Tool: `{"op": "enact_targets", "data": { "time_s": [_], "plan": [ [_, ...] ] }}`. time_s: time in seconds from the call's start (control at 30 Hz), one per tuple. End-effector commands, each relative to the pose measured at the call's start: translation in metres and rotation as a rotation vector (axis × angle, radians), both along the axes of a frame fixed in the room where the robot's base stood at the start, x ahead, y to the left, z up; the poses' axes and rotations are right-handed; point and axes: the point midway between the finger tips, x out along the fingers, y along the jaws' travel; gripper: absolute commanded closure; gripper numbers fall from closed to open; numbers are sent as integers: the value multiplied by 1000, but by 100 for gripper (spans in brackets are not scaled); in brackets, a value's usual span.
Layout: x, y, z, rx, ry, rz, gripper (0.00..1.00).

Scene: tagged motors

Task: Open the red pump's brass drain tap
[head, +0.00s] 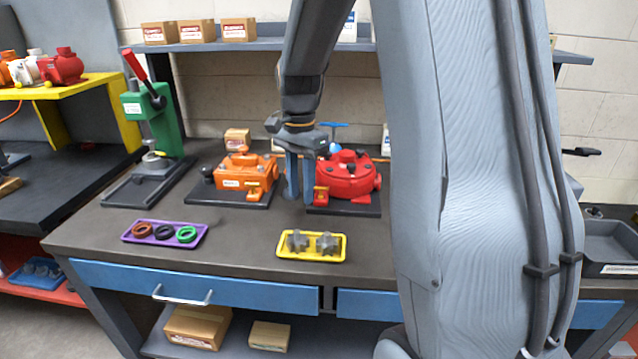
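The red pump (348,177) sits on a dark base plate on the workbench, right of the orange pump (240,174). A small brass-coloured part with red on it (321,196) shows at its front left corner; the tap's handle position is too small to tell. My gripper (300,198) points down between the two pumps, close to the red pump's left side. Its two fingers are apart with a narrow gap, and I see nothing between them. Whether a finger touches the pump cannot be told. My gripper and wrist hide part of the pump's left side.
A purple tray (203,237) with rings and a yellow tray (311,257) with grey parts lie in front on the workbench (228,255). A green press (165,122) stands left. A blue-handled valve (334,136) is behind the pumps. My arm hides the bench's right side.

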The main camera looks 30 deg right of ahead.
Motion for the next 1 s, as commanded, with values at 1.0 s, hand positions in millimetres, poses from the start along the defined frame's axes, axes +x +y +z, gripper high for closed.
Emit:
{"op": "enact_targets", "data": {
  "time_s": [1.0],
  "plan": [
    [71,-91,-33,-30,179,-953,71]
  ]
}}
